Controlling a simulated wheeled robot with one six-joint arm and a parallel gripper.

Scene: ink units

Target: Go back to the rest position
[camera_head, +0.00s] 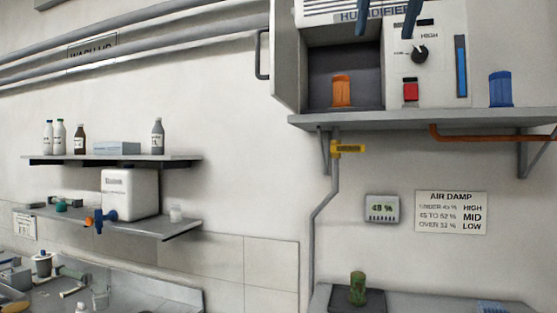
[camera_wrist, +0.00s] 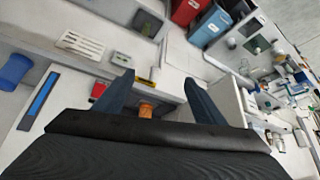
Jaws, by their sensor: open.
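My gripper (camera_head: 387,18) shows as two dark blue fingertips at the top edge of the head view, in front of the humidifier (camera_head: 440,30). In the wrist view my gripper (camera_wrist: 161,92) is open, with its fingers wide apart and nothing held. An orange ink-like container (camera_head: 342,91) stands upright in the humidifier's open compartment. It also shows in the wrist view (camera_wrist: 146,109), between the fingers in the picture and apart from them. The humidifier's door (camera_head: 286,55) stands open to the left.
A blue container (camera_head: 500,89) stands on the shelf (camera_head: 400,119) right of the humidifier. A green container (camera_head: 357,288) stands on a dark pad below. The humidifier has a dial (camera_head: 420,54) and red button (camera_head: 410,91). A hygrometer (camera_head: 382,209) hangs beside the AIR DAMP sign (camera_head: 451,213).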

